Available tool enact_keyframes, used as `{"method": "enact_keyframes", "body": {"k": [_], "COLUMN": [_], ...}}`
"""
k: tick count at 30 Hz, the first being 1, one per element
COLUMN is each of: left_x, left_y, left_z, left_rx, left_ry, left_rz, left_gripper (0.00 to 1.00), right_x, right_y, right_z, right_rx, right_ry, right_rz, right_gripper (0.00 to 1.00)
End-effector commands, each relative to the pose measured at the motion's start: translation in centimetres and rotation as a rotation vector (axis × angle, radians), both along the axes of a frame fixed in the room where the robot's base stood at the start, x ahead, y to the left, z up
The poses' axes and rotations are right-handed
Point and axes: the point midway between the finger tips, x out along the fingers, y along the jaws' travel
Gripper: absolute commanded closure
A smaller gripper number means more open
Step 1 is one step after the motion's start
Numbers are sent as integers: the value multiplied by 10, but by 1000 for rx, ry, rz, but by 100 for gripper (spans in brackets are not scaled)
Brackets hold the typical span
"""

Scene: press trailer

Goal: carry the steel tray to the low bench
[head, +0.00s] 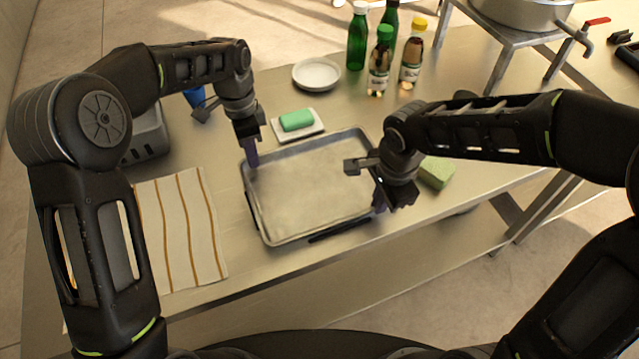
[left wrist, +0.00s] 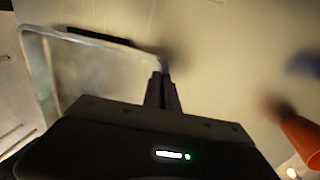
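The steel tray (head: 310,190) is shallow, rectangular and empty, over the steel table; I cannot tell whether it touches the tabletop. My left gripper (head: 251,158) points down at the tray's left rim near the back corner. In the left wrist view its fingers (left wrist: 161,92) are close together at the rim of the tray (left wrist: 85,70), apparently shut on it. My right gripper (head: 380,203) is at the tray's right rim near the front corner; its fingers are mostly hidden, so its grip is unclear. I cannot pick out the low bench in either view.
The steel table (head: 270,90) holds a striped cloth (head: 180,230), a green soap (head: 297,120) on a white dish, a round plate (head: 316,75), several bottles (head: 380,60) and a green sponge (head: 437,172). A stand with a pot (head: 525,12) is at the back right. Floor shows at right.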

Motion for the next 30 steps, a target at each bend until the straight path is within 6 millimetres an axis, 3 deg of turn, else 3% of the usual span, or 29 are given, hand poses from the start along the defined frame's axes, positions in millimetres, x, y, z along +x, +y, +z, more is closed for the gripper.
{"method": "enact_keyframes", "body": {"k": [8,22,30], "left_x": [1,0,0], "left_y": [0,0,0], "left_z": [5,48,51], "left_rx": [-1,-1,-1], "left_ry": [-3,-2,-1], "left_rz": [0,0,0], "left_gripper": [100,100,100], "right_x": [1,1,0], "right_y": [0,0,0], "right_z": [5,48,51], "right_rx": [1,1,0], "right_ry": [-3,-2,-1], "right_rz": [0,0,0], "right_gripper": [100,100,100]}}
